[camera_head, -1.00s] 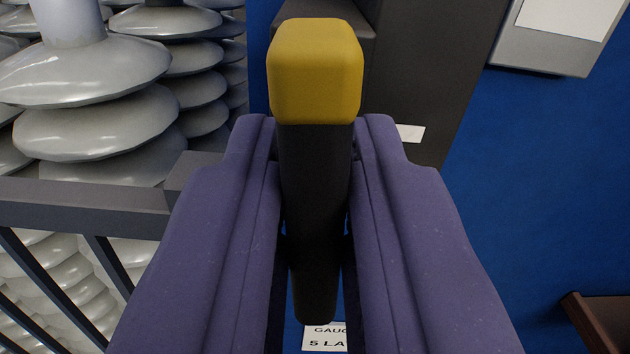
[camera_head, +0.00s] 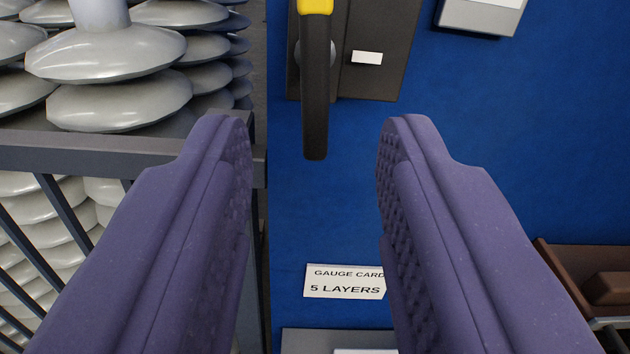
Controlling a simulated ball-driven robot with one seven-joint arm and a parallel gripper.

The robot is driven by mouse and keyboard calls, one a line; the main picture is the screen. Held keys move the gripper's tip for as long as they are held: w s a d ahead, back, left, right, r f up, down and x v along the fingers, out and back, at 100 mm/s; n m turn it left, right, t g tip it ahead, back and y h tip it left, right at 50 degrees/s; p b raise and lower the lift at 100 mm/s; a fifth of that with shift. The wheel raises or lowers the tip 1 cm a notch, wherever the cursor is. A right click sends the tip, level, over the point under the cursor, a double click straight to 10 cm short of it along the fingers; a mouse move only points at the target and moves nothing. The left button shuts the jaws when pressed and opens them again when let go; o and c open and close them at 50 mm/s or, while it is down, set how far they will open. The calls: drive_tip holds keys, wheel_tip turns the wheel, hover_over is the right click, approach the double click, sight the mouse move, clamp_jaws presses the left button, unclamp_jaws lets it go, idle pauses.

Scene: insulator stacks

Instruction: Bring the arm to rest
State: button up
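My gripper (camera_head: 315,125) is open, with its two purple padded fingers wide apart and nothing between them. Beyond the fingertips, a black handle with a yellow end (camera_head: 315,85) hangs down in front of a dark grey box (camera_head: 375,50). The handle is clear of both fingers, and its yellow end is cut off by the top edge of the view. The rest of my arm is not in view.
Grey insulator stacks (camera_head: 110,60) stand at the left behind a dark metal railing (camera_head: 90,155). A blue panel (camera_head: 480,150) fills the right. A white card reading "GAUGE CARD 5 LAYERS" (camera_head: 345,282) is below the handle. A brown tray (camera_head: 560,265) is at lower right.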

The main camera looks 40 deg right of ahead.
idle(0.3)
drive_tip(key=a+r+n+y+b, duration=0.2)
drive_tip(key=a+y+b, duration=0.2)
drive_tip(key=a, duration=1)
drive_tip(key=s+a+r+n+y+b, duration=0.1)
drive_tip(key=a+y, duration=0.4)
drive_tip(key=a, duration=0.9)
drive_tip(key=r+n+b, duration=0.1)
drive_tip(key=n+b, duration=0.1)
drive_tip(key=shift+s+r+b, duration=0.2)
drive_tip(key=shift+s+b, duration=0.1)
drive_tip(key=shift+b, duration=0.05)
drive_tip(key=shift+d, duration=0.1)
